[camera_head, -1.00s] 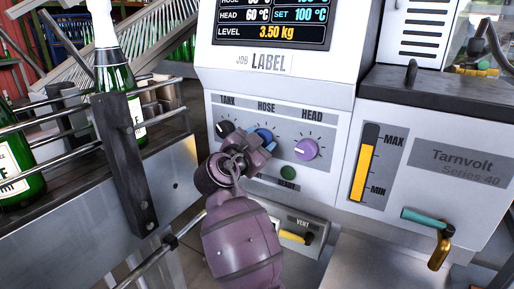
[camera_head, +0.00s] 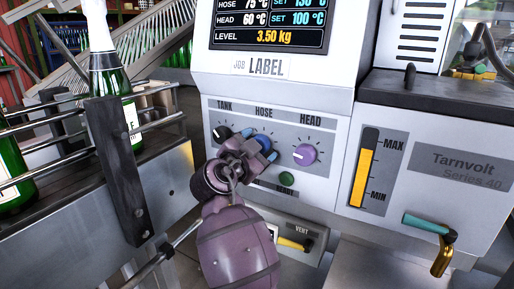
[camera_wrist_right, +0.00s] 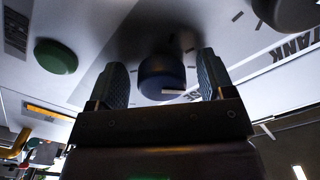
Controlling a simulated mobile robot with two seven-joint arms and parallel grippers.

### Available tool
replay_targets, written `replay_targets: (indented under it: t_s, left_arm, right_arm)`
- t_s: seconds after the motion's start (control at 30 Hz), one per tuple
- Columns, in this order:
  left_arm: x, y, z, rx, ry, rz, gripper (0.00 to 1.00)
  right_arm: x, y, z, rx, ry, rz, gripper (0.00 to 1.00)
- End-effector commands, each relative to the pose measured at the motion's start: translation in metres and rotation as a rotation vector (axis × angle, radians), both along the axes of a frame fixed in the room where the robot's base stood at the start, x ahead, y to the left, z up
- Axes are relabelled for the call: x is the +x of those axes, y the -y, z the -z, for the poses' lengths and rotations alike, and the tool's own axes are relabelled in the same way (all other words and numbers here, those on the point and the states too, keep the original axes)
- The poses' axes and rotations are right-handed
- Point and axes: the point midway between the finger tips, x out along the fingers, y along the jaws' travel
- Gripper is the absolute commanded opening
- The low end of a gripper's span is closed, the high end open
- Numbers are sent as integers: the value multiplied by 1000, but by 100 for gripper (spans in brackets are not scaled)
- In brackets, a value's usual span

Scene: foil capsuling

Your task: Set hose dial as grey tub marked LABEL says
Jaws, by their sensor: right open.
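The blue hose dial (camera_head: 264,142) sits in the middle of the machine's dial panel, under the word HOSE, partly hidden by my right gripper. My right gripper (camera_head: 256,154) is at this dial, coming from below left. In the right wrist view the gripper (camera_wrist_right: 165,83) is open, with one finger on each side of the dark-looking hose dial (camera_wrist_right: 162,78) and a gap on both sides. The dial's pointer setting is hard to read. No grey tub shows; the word LABEL is on the machine's job plate (camera_head: 259,67). My left gripper is not in view.
The black tank dial (camera_head: 222,133) is left of the hose dial and the purple head dial (camera_head: 305,154) is right. A green button (camera_head: 286,180) and yellow vent lever (camera_head: 292,244) lie below. A bottle conveyor with rails (camera_head: 70,225) stands at left.

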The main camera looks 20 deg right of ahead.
Motion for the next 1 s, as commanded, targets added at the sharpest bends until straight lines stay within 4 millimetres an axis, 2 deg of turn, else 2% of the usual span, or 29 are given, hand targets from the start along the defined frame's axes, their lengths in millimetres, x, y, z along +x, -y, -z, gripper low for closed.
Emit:
replay_targets:
  t_s: [0.23,0.7,1.0]
  left_arm:
    - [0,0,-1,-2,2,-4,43]
    - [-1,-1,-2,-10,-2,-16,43]
    - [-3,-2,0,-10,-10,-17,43]
  right_arm:
    - [-4,-6,-1,0,1,-2,75]
    - [-42,-54,-1,0,0,-1,75]
    - [-46,-59,0,0,0,0,75]
